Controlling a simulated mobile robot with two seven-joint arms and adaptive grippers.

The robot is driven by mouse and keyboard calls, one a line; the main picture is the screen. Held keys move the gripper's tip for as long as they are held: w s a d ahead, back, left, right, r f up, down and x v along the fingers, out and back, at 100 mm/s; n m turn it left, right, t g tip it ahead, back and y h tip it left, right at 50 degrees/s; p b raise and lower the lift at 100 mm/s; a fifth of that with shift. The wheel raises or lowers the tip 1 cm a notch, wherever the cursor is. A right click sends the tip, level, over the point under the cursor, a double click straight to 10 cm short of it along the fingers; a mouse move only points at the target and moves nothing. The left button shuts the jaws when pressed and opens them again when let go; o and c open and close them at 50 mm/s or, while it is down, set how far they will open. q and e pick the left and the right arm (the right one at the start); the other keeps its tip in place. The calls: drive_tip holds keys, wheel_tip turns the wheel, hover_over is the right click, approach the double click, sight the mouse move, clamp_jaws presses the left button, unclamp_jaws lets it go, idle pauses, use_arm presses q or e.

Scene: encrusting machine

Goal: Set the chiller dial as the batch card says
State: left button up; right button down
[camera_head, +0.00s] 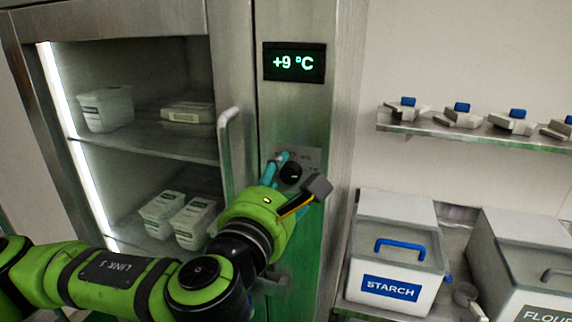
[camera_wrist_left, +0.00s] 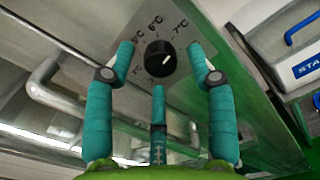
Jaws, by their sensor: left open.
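The chiller dial (camera_head: 290,172) is a round black knob on a pale scale plate, low on the steel post beside the chiller door. It also shows in the left wrist view (camera_wrist_left: 160,58), with a short white mark and printed temperatures around it. Some labels are hard to read; I cannot tell which one the mark meets. The chiller display (camera_head: 294,62) above reads +9 °C. My left gripper (camera_wrist_left: 160,52) is open, its teal fingers spread around the dial in that view, apparently not touching it. My right gripper and the batch card are not in view.
The chiller door handle (camera_head: 226,140) stands out left of the dial. White tubs (camera_head: 106,108) sit on shelves behind the door. On the right are a starch bin (camera_head: 395,240), a flour bin (camera_head: 530,262) and a wall shelf (camera_head: 455,130) with several blue-handled items.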

use_arm(q)
drive_tip(key=shift+w+d, duration=0.15)
drive_tip(key=shift+w, duration=0.3)
drive_tip(key=shift+s, duration=0.1)
clamp_jaws()
